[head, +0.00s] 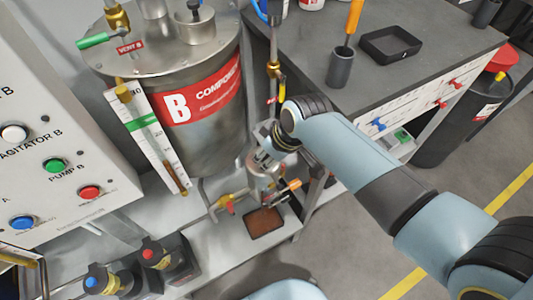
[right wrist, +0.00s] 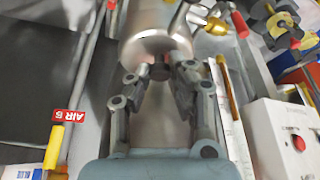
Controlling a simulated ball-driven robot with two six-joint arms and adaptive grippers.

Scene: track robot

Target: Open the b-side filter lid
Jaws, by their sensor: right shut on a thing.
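The b-side filter (head: 266,188) is a small steel cylinder low beside the B tank (head: 205,135). My right gripper (head: 264,157) is over its top in the head view, and the gripper partly hides the lid. In the right wrist view the filter body (right wrist: 155,35) is a shiny metal cylinder with a dark knob (right wrist: 159,72) at its near end. The right fingertips are on either side of this knob and shut on it. The lid seems seated on the body; a gap cannot be made out. My left gripper is not in view.
Valves with a red handle (head: 229,206) and an orange handle (head: 292,185) sit close around the filter. A brown tray (head: 264,222) lies below it. A dark table (head: 375,65) with a grey cup (head: 340,68) is at the right. The control panel (head: 60,130) is at the left.

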